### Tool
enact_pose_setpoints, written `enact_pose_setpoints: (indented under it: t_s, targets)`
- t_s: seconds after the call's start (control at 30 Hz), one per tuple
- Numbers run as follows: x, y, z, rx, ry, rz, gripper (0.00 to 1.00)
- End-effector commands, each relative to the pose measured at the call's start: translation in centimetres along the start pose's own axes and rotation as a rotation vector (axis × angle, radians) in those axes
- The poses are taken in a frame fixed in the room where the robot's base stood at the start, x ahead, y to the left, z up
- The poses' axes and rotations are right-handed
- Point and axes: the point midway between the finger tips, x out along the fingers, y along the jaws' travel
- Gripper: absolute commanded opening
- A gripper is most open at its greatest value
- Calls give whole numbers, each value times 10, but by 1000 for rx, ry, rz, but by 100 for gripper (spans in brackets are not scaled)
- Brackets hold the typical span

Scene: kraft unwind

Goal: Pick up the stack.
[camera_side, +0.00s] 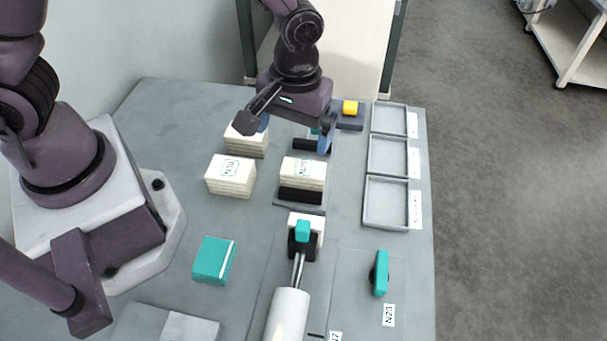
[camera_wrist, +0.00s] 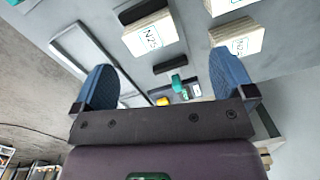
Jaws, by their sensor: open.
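Several cream stacks of thin slabs are in view. One labelled stack (camera_side: 303,172) stands beside a black block on a grey plate at mid-table. Another labelled stack (camera_side: 231,175) sits to its left, and a third stack (camera_side: 247,142) lies behind that one. Which is the task's stack cannot be told. My gripper (camera_side: 294,130) is open and empty above the table, behind the mid-table stack. In the wrist view my gripper (camera_wrist: 165,80) has its blue fingertips wide apart, with a labelled stack (camera_wrist: 149,38) beyond the gap and another stack (camera_wrist: 236,40) farther right.
Three grey trays (camera_side: 364,203) line the right edge. A teal box (camera_side: 212,260) lies front left. A teal-topped clamp with a white cylinder (camera_side: 288,315) occupies the front middle. A teal-and-black item (camera_side: 380,273) stands front right.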

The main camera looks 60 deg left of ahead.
Motion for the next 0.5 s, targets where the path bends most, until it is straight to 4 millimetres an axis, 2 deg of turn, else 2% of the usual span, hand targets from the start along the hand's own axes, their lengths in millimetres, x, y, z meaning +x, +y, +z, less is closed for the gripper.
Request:
enact_pose_setpoints:
  t_s: [0.1, 0.27, 0.5]
  targets:
    - [-4, 10, -10, -136, 30, 43, 100]
    - [0, 11, -11, -219, 35, 53, 100]
    - [42, 12, -12, -224, 32, 49, 100]
